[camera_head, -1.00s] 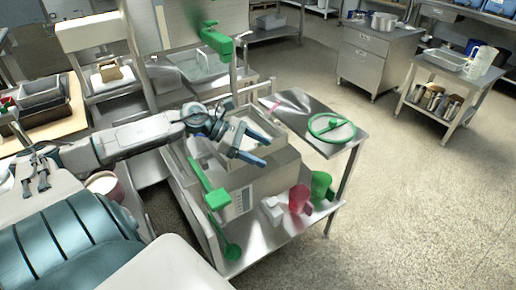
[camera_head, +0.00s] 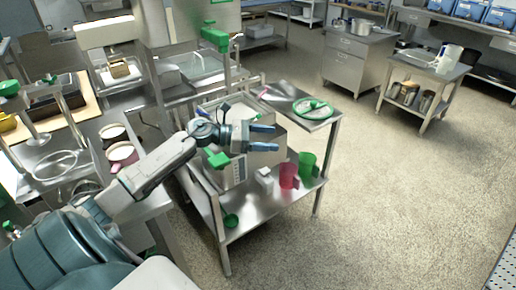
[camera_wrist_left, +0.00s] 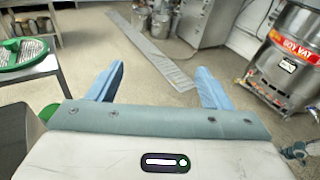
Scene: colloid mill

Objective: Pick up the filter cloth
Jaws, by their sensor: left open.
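I cannot make out a filter cloth for certain in either view. My left gripper (camera_head: 268,138) is open and empty, its two blue fingers pointing right, in front of the boxy metal machine (camera_head: 238,172) on the steel cart. My right gripper is not in view.
The cart's side top (camera_head: 322,121) bears a green-rimmed round item (camera_head: 313,108). Its lower shelf holds a red jug (camera_head: 289,177), a green jug (camera_head: 307,164) and a small white item (camera_head: 264,178). Floor right of the cart is clear. A steel vat (camera_wrist_left: 292,62) shows in the wrist view.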

